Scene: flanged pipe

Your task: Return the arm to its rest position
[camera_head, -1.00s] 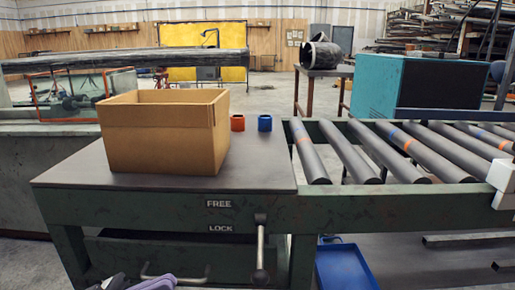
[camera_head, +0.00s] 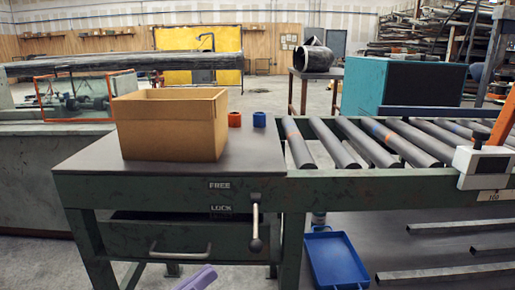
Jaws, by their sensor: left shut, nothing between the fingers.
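My left gripper (camera_head: 198,279) shows only as a pale purple piece at the bottom edge, left of centre. It is shut and empty, apart from the bench and below its front in the picture. The rest of it and its arm are cut off by the frame. My right gripper is not in view. An open cardboard box (camera_head: 172,128) stands on the dark bench top (camera_head: 262,156). An orange cup-like piece (camera_head: 234,120) and a blue one (camera_head: 259,120) stand to its right.
A lever (camera_head: 255,228) hangs at the bench front beside FREE and LOCK labels, with a drawer handle (camera_head: 180,250) to its left. A roller conveyor (camera_head: 385,140) extends right, with a white device (camera_head: 484,167). A blue tray (camera_head: 335,258) lies low below it.

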